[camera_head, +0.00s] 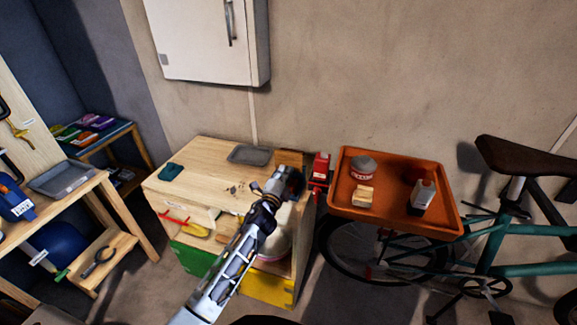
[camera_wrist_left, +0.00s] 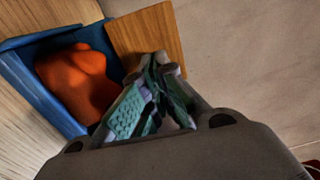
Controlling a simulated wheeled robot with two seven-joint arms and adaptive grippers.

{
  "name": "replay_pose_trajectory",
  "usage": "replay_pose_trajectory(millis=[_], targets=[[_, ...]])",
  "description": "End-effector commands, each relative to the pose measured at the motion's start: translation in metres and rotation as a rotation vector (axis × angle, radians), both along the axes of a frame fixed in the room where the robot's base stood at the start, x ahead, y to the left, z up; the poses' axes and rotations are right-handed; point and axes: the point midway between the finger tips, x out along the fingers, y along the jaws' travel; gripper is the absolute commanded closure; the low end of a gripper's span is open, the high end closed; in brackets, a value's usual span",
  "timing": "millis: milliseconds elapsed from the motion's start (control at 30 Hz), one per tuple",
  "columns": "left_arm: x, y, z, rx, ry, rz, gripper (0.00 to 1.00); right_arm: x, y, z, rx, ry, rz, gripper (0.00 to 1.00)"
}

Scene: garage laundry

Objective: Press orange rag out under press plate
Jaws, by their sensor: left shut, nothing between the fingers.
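In the left wrist view an orange rag (camera_wrist_left: 75,80) lies crumpled inside a blue tray (camera_wrist_left: 32,88). A flat wooden plate (camera_wrist_left: 150,32), which looks like the press plate, is at the tray's right side and covers part of it; the rag's top is exposed. My left gripper (camera_wrist_left: 160,66) is shut and empty, its fingertips by the plate's lower edge; I cannot tell whether they touch. In the head view my left gripper (camera_head: 288,184) is over the right end of the wooden workbench (camera_head: 205,152), where the rag and blue tray do not show. My right gripper is not in view.
On the workbench are a grey tray (camera_head: 249,154), a teal cloth (camera_head: 171,172) and a small wooden piece (camera_head: 289,157). A red vise-like object (camera_head: 320,166) is at its right edge.

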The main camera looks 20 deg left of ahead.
Motion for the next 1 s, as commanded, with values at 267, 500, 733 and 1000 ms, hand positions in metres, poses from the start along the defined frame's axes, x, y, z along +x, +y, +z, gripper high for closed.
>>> replay_pose_trajectory(millis=[267,500,733,1000], targets=[[0.023,-0.001,0.001,-0.001,0.0,0.0,1.0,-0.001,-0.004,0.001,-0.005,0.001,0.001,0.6],[0.037,-0.001,0.001,-0.001,0.0,0.0,1.0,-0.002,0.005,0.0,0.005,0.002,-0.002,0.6],[0.04,-0.001,0.001,-0.001,0.0,0.0,1.0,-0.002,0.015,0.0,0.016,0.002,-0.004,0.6],[0.04,-0.001,0.001,0.0,0.0,0.0,1.0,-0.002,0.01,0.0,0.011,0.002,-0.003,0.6]])
